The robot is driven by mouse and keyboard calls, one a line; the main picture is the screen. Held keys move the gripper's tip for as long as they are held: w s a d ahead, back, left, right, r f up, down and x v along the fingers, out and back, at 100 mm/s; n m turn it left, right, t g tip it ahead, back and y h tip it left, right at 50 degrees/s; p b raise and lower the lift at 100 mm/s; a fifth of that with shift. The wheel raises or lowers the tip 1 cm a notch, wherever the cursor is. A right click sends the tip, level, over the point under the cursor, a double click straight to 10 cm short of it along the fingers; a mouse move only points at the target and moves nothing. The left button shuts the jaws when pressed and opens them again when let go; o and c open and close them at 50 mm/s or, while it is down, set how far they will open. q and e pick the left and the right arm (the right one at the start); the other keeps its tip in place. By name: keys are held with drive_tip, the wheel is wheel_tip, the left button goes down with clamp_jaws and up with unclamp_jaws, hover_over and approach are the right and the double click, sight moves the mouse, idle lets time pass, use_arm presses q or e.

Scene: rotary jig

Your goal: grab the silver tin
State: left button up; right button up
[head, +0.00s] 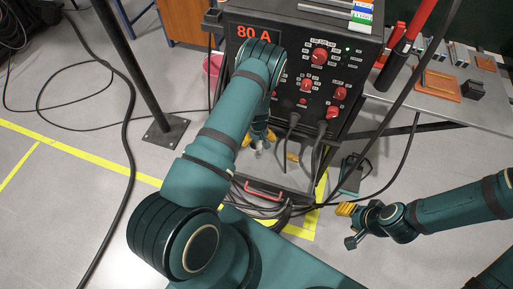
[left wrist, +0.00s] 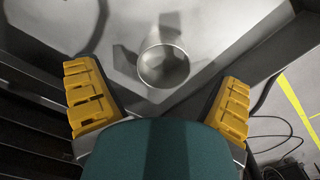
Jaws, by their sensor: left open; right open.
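The silver tin (left wrist: 163,66) shows in the left wrist view as a round, open-topped metal cup on a grey metal surface (left wrist: 215,25). It is ahead of and between the spread yellow fingers of my left gripper (left wrist: 160,100), touching neither. In the head view my left gripper (head: 274,146) reaches down in front of the black machine; my arm partly hides it, and the tin is hard to make out there. My right gripper (head: 349,224) is open and empty over the floor at the right, away from the tin.
The black welding machine (head: 300,75) with red knobs stands just behind my left gripper. Cables (head: 315,150) hang from it close to the gripper. A metal table (head: 470,105) is at the right. A black post (head: 135,70) stands at the left.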

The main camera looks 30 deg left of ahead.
sight(257, 147)
use_arm(q)
drive_tip(key=f, duration=0.2)
drive_tip(key=f+b, duration=0.1)
drive_tip(key=f, duration=0.2)
drive_tip(key=shift+s+a+f+b, duration=0.15)
drive_tip(key=shift+a+b, duration=0.05)
drive_tip(key=shift+b, duration=0.1)
drive_tip(key=c, duration=1.3)
